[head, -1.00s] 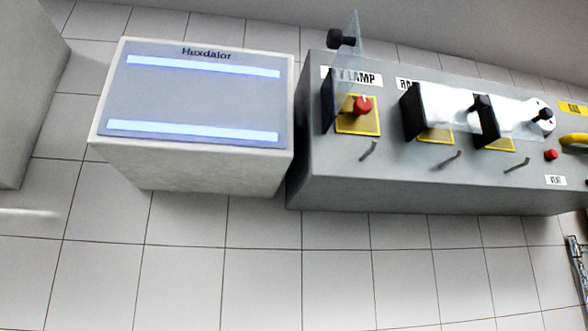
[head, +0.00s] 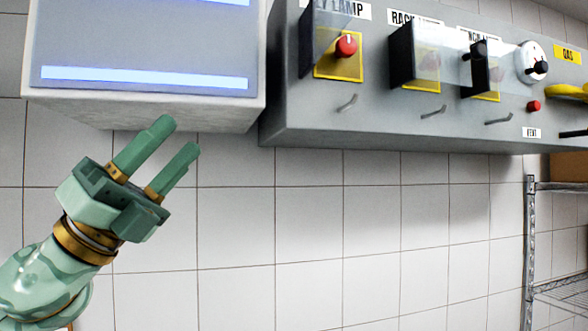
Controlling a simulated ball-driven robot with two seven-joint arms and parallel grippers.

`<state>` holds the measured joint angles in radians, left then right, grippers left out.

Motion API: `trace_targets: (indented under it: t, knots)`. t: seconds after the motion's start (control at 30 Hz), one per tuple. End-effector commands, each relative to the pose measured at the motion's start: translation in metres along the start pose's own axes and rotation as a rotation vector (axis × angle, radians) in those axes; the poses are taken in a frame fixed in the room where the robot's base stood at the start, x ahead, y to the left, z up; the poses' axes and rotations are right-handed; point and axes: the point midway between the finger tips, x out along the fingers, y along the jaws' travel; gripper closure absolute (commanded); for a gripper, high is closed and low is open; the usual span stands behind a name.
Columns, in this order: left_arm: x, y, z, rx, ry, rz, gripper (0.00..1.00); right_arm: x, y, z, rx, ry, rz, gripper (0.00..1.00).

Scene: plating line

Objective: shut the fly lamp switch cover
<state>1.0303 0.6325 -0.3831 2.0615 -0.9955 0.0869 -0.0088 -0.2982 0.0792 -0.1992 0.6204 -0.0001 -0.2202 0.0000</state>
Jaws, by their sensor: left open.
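The fly lamp switch is a red knob (head: 346,45) on a yellow plate (head: 338,68) at the left end of the grey panel box, under a partly cropped label ending in "LAMP" (head: 345,9). Its clear cover (head: 318,22) stands swung open at the plate's left side, seen nearly edge-on; its upper part is cut off by the frame's top. My left gripper (head: 177,136) is open and empty, below and left of the switch, in front of the white wall-mounted unit's lower edge. My right gripper is not in view.
Two other clear covers, the rack one (head: 415,58) and its right neighbour (head: 480,68), lie shut over their plates. Short metal hooks (head: 347,103) stick out below the switches. The white lit unit (head: 150,105) hangs left of the panel. A wire shelf (head: 530,240) stands at lower right.

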Motion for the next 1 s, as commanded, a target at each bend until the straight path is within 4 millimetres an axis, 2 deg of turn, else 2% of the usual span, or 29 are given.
trace_targets:
  t: [0.03,0.1,0.2,0.33,0.47,0.57,1.0]
  knots:
    - [0.021,-0.029,0.004,0.113,0.110,-0.029,0.56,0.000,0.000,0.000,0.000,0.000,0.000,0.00]
    - [0.039,-0.058,0.007,0.247,0.244,-0.033,0.56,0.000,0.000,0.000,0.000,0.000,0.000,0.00]
    - [0.053,-0.088,0.014,0.401,0.373,-0.005,0.56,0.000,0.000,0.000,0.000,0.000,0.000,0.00]
    - [0.059,-0.112,0.024,0.518,0.454,0.040,0.56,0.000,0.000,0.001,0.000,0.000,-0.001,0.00]
    - [0.064,-0.118,0.026,0.555,0.480,0.060,0.56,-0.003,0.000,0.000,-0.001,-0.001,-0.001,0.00]
    - [0.076,-0.117,0.022,0.554,0.483,0.060,0.56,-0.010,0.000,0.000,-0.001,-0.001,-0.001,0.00]
    - [0.172,-0.100,-0.022,0.552,0.482,0.056,0.56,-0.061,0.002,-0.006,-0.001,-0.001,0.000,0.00]
